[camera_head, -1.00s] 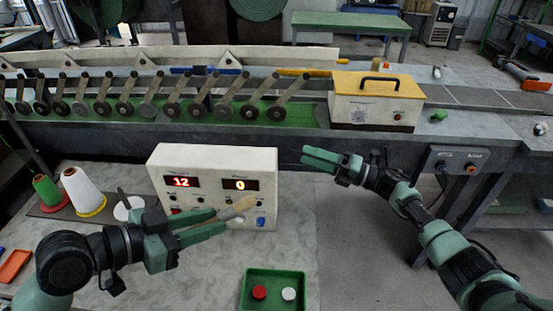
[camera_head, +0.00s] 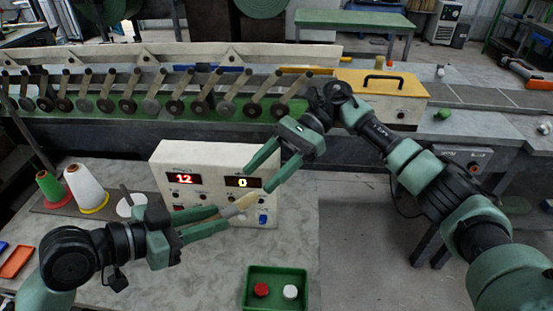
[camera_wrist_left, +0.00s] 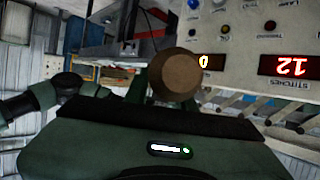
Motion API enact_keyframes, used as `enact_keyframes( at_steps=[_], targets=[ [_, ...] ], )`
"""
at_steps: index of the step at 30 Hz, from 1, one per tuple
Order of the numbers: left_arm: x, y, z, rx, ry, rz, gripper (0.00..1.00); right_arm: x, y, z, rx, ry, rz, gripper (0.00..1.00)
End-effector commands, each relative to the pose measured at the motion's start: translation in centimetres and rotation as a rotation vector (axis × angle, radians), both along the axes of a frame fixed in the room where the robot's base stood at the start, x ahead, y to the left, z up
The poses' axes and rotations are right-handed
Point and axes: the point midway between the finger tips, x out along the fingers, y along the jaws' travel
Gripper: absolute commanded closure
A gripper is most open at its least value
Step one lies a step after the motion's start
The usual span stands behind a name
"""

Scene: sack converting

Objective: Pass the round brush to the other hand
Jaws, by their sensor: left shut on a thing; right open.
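The round brush (camera_head: 240,205) is a small tan and pale cylinder. My left gripper (camera_head: 222,218) is shut on it, and the brush sticks out past the fingertips, tilted up to the right, in front of the control box. In the left wrist view the brush (camera_wrist_left: 175,73) shows end-on as a brown disc. My right gripper (camera_head: 258,178) is open and empty, its fingers pointing down-left just above and to the right of the brush's free end. I cannot tell whether they touch it.
A white control box (camera_head: 212,158) with red displays stands right behind the grippers. A green tray (camera_head: 275,272) with a red and a white cap lies in front. Thread cones (camera_head: 86,187) stand at the left. A yellow-topped box (camera_head: 380,97) sits on the machine behind.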

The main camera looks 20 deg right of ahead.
Motion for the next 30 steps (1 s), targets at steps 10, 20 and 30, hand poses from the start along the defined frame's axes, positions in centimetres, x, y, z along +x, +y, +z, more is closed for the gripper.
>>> enact_keyframes(
  at_steps=[10,20,30],
  targets=[
    [0.0,0.0,0.0,-0.001,0.0,0.0,1.0,-2.5,5.1,-2.4,0.001,0.003,0.001,0.49],
    [0.0,0.0,0.0,-0.001,0.0,0.0,1.0,-3.1,6.5,-3.0,0.001,0.002,-0.003,0.49],
    [0.0,0.0,0.0,-0.001,0.0,-0.001,1.0,-3.1,6.5,-3.0,0.002,0.002,-0.004,0.94]
  ],
)
